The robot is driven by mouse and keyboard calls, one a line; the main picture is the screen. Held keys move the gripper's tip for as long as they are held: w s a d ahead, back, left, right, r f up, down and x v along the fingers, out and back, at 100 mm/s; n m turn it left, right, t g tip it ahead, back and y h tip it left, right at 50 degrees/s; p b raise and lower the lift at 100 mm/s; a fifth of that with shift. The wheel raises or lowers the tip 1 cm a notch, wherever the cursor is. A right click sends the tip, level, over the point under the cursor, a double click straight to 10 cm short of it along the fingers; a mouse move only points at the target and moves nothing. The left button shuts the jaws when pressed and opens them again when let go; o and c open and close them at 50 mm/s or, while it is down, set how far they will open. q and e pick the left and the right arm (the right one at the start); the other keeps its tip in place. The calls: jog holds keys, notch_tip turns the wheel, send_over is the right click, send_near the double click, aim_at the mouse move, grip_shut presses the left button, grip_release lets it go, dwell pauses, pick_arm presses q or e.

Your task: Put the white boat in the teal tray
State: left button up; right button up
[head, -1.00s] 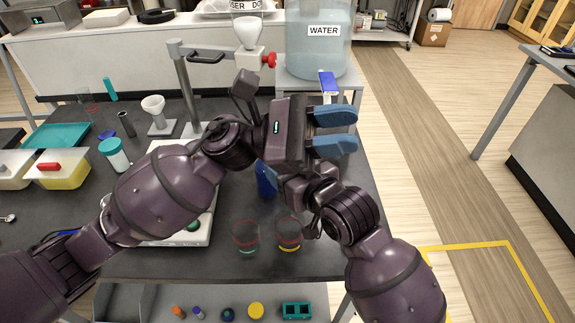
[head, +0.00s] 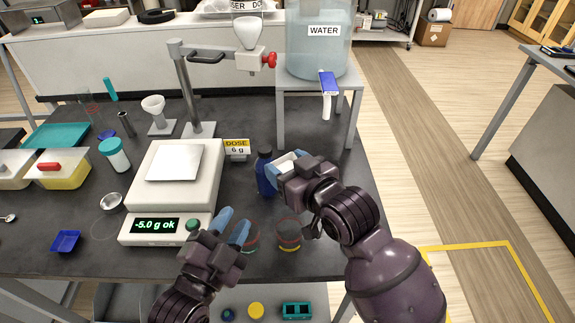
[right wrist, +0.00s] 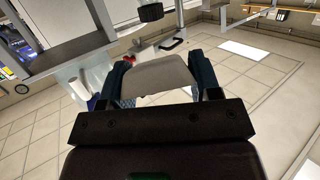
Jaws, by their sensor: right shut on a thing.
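The white boat (head: 287,160) is between the fingers of my right gripper (head: 284,166), which is shut on it, right beside a dark blue bottle. In the right wrist view the boat (right wrist: 158,76) spans the space between both fingertips and looks greyish. The teal tray (head: 60,134) lies flat at the far left of the dark bench, well away from my right gripper. My left gripper (head: 234,228) is low in front of the balance, its blue fingers apart and empty.
The balance (head: 205,190) reads -5.0 g and its pan is bare.

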pick_arm(q)
jog(key=s+a+f+n+g+y, duration=0.3)
jog(key=s+f+n+g, duration=0.2)
jog(key=s+f+n, duration=0.5)
notch_tip(320, 180, down, 7)
jog(key=a+n+g, duration=0.1)
jog(key=n+g, duration=0.1)
jog(key=w+a+f+y, duration=0.2)
jog(key=a, duration=0.4)
jog(key=w+a+f+y, duration=0.1)
jog(key=a+f, duration=0.2)
jog(key=a, duration=0.4)
jog(key=shift+w+f+t+y, duration=0.15)
jog(key=shift+w+t+y, duration=0.15)
jog(key=shift+w+y, duration=0.1)
